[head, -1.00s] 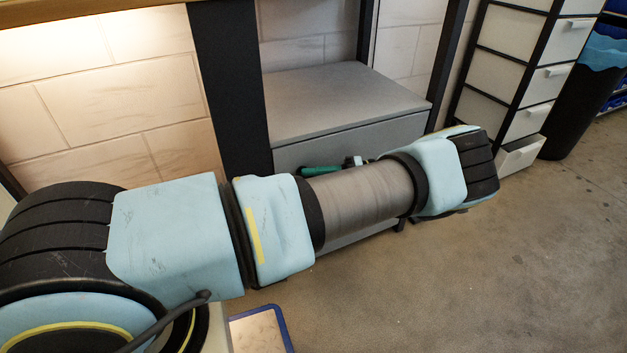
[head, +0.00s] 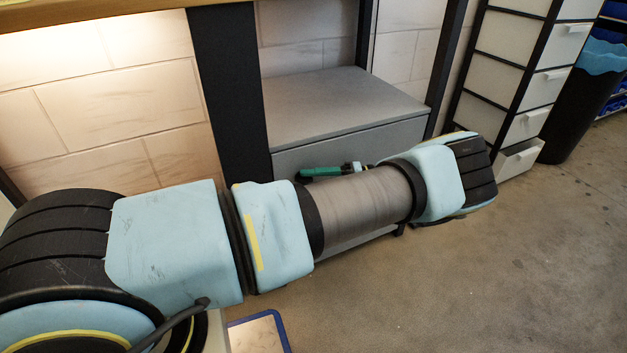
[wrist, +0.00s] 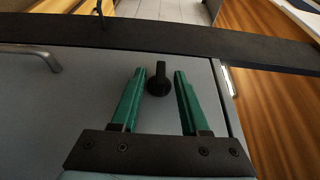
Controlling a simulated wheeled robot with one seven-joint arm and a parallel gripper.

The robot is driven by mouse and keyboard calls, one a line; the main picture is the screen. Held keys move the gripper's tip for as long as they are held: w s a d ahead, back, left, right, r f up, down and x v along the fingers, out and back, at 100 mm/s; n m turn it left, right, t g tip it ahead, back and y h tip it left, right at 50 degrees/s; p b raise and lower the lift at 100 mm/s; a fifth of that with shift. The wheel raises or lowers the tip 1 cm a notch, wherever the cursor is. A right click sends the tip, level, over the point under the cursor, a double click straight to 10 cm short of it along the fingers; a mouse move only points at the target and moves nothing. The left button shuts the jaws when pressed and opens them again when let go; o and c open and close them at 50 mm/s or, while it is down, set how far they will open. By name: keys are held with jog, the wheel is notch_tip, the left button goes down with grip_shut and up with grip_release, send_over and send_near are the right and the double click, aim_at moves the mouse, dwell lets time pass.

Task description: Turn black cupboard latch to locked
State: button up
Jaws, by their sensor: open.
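The black latch (wrist: 158,80) is a small dark knob on the grey cupboard door (wrist: 75,105) in the wrist view. My gripper (wrist: 162,75) is open, with its two green fingers on either side of the latch and gaps showing to both. Whether the fingers reach to the latch's depth is hard to tell. In the head view the grey cupboard (head: 345,105) stands under the bench, and my arm hides much of its front. A green finger of my gripper (head: 322,172) shows just above my arm. The latch is hidden in the head view.
A metal bar handle (wrist: 35,52) is on the door at the left in the wrist view. A dark bench bar (wrist: 180,38) crosses above the door. A white drawer unit (head: 520,90) and a black bin (head: 585,95) stand at the right. The floor in front is clear.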

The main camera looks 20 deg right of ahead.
jog(key=b+v, duration=0.1)
jog(key=v, duration=0.9)
jog(key=shift+d+b, duration=0.3)
jog(key=shift+d, duration=0.1)
